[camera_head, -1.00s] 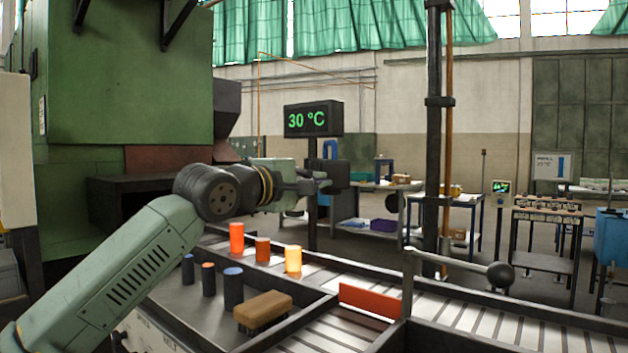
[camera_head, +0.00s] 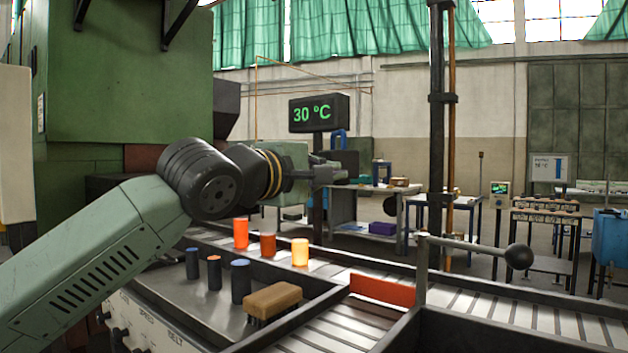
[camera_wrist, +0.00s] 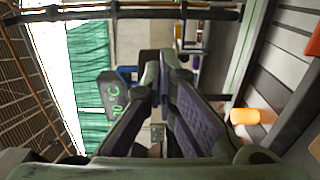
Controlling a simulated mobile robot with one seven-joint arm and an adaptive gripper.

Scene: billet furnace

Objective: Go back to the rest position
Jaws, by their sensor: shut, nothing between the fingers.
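My gripper (camera_head: 338,172) is held out level above the conveyor, pointing right, shut and empty. In the wrist view my gripper (camera_wrist: 164,75) shows its two fingers meeting at the tips. Nothing is between them. My green arm rises from the lower left to it. The gripper is apart from the billets and the bench below.
Glowing billets, orange (camera_head: 241,232), dull orange (camera_head: 268,244) and yellow-orange (camera_head: 300,251), stand on the conveyor. Dark cylinders (camera_head: 241,282) and a brush (camera_head: 272,300) are in the tray. A red bar (camera_head: 382,289) and a ball-ended lever (camera_head: 519,257) stand right. A display (camera_head: 319,113) reads 30 °C.

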